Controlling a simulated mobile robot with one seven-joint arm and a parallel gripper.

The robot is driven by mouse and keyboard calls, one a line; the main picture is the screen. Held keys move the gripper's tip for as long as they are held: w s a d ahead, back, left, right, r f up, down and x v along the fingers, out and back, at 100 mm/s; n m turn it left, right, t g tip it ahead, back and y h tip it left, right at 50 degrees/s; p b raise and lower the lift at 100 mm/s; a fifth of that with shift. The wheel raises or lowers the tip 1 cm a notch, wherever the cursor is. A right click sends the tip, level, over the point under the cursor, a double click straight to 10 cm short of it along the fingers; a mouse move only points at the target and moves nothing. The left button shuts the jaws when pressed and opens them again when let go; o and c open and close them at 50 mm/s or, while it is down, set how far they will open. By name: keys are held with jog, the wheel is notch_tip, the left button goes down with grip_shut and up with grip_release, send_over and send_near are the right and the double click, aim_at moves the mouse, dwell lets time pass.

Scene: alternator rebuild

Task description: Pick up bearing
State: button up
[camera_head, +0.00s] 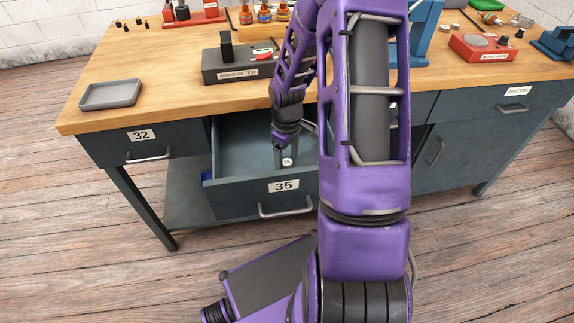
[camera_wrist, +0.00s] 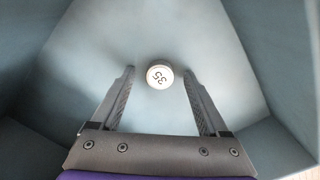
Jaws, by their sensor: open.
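The bearing (camera_wrist: 159,77) is a small round metal piece with a white top marked 35. It stands on the floor of the open drawer (camera_head: 232,145), which carries a 35 label. It also shows in the head view (camera_head: 287,162) just below my gripper. My gripper (camera_wrist: 159,74) is open and reaches down into the drawer. In the wrist view its two fingers stand left and right of the bearing, with a clear gap on each side. How far the tips are above the drawer floor is hard to tell.
The drawer walls surround my gripper, and the workbench top (camera_head: 150,70) overhangs at the back. A grey tray (camera_head: 110,94) and the armature test block (camera_head: 235,65) stand on the bench. Drawer 32 (camera_head: 170,143) is closed. The rest of the drawer looks empty, apart from parts hidden by my arm.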

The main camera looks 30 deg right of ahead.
grip_shut()
dwell(0.4)
